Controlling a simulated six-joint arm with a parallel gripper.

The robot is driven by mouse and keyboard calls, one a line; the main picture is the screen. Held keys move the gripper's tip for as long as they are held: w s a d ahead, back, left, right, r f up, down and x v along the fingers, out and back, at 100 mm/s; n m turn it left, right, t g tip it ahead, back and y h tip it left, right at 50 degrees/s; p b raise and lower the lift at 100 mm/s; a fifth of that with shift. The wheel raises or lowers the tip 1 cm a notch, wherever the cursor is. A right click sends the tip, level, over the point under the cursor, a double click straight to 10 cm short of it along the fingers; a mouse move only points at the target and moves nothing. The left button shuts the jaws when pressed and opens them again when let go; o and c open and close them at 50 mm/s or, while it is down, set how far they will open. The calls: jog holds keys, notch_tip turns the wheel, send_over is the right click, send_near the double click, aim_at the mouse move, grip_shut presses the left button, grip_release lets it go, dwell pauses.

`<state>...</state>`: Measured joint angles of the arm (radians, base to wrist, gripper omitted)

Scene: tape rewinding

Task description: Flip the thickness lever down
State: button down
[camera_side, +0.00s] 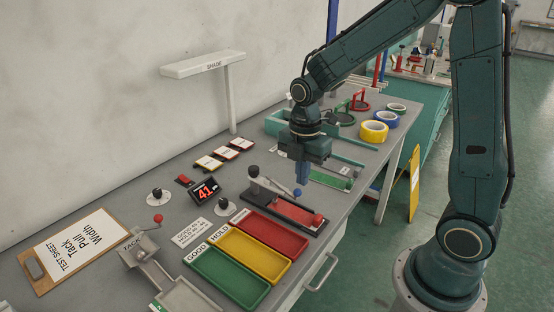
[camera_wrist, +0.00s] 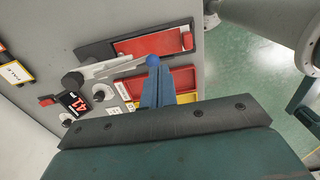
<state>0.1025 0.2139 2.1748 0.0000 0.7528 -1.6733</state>
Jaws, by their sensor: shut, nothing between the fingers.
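The thickness lever (camera_side: 272,183) is a pale arm with a blue ball (camera_side: 297,192) at its free end. It runs from a post with a dark knob (camera_side: 253,171) over a dark base with a red plate (camera_side: 290,210). In the wrist view the lever (camera_wrist: 112,67) slants to its blue ball (camera_wrist: 153,60). My gripper (camera_side: 303,182) has its blue fingers shut and pointing down, with nothing between them. The fingertips (camera_wrist: 156,74) are right by the blue ball, seemingly just above it; I cannot tell whether they touch.
A red display (camera_side: 206,191) reads 41. Green (camera_side: 228,276), yellow and red trays lie in front of the lever base. A small red knob (camera_side: 318,219) sits at the base's near end. Tape rolls (camera_side: 374,131) stand at the back right. A shade stand (camera_side: 231,98) rises at the back.

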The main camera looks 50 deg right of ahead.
jog(key=s+r, duration=0.4)
jog(key=r, duration=0.9)
jog(key=shift+s+r, duration=0.2)
dwell(0.4)
jog(key=s+a+m+t, duration=0.1)
jog(key=s+m+t, duration=0.1)
jog(key=s+m, duration=0.4)
jog(key=s+a+m+t, duration=0.2)
jog(key=s+m, duration=0.3)
jog(key=m, duration=0.7)
jog(key=shift+s+a+r+t, duration=0.25)
jog(key=shift+s+r+t, duration=0.1)
jog(key=shift+t, duration=0.45)
jog(key=shift+w, duration=0.15)
dwell(0.8)
